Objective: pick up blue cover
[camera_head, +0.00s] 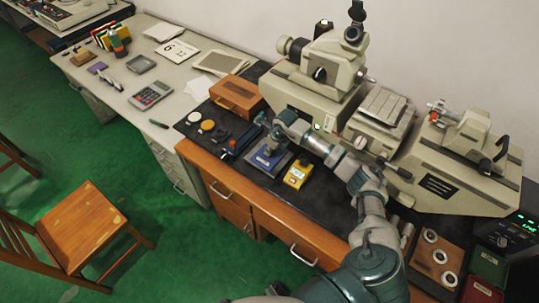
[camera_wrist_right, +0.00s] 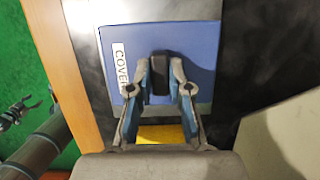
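The blue cover (camera_head: 268,160) is a flat blue piece on a grey plate on the dark bench top. In the right wrist view the blue cover (camera_wrist_right: 205,48) fills the upper middle, with a white COVER label and an upright black handle (camera_wrist_right: 160,82). My right gripper (camera_head: 266,142) is over it from above. In the wrist view the right gripper's fingers (camera_wrist_right: 161,65) stand on both sides of the handle and look closed against it. My left gripper (camera_wrist_right: 18,113) shows small at the left edge of the wrist view, over the green floor, its fingers apart.
A yellow device (camera_head: 298,173) stands just right of the cover. A dark blue tool (camera_head: 241,138) lies to its left, and a wooden box (camera_head: 237,96) behind. Large beige machines (camera_head: 318,75) stand along the back. A block with metal rings (camera_head: 437,256) is at the right.

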